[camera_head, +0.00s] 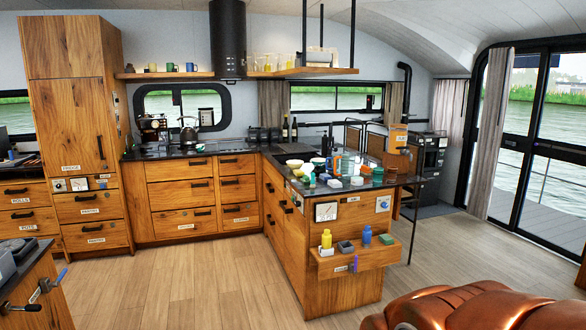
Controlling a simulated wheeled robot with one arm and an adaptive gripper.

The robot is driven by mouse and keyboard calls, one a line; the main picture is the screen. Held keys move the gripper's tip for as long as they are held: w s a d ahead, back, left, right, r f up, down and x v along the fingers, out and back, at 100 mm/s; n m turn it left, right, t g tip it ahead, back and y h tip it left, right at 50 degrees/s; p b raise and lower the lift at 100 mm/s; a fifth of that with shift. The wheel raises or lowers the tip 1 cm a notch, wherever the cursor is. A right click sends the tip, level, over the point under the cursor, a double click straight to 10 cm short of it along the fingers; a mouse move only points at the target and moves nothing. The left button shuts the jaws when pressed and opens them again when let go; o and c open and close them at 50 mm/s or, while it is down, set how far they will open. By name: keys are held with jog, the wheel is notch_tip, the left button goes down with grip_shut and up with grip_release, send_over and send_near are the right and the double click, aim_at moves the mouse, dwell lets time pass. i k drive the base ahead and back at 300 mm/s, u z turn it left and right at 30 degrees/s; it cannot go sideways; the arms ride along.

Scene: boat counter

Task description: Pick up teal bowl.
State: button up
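A pale bowl (318,161) stands behind and right. My gripper is not visible in this view.
Cups and small items crowd the peninsula counter. A low wooden shelf (350,262) on its end holds a yellow bottle (326,239) and small blocks. Wood floor (200,285) is clear left of the peninsula.

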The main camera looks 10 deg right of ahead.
aim_at(319, 163)
jog(key=z, duration=0.75)
jog(key=i, duration=2)
jog(key=z, duration=0.2)
jog(key=i, duration=1.9)
jog(key=u, duration=0.55)
jog(key=k, duration=1)
jog(key=u, duration=0.9)
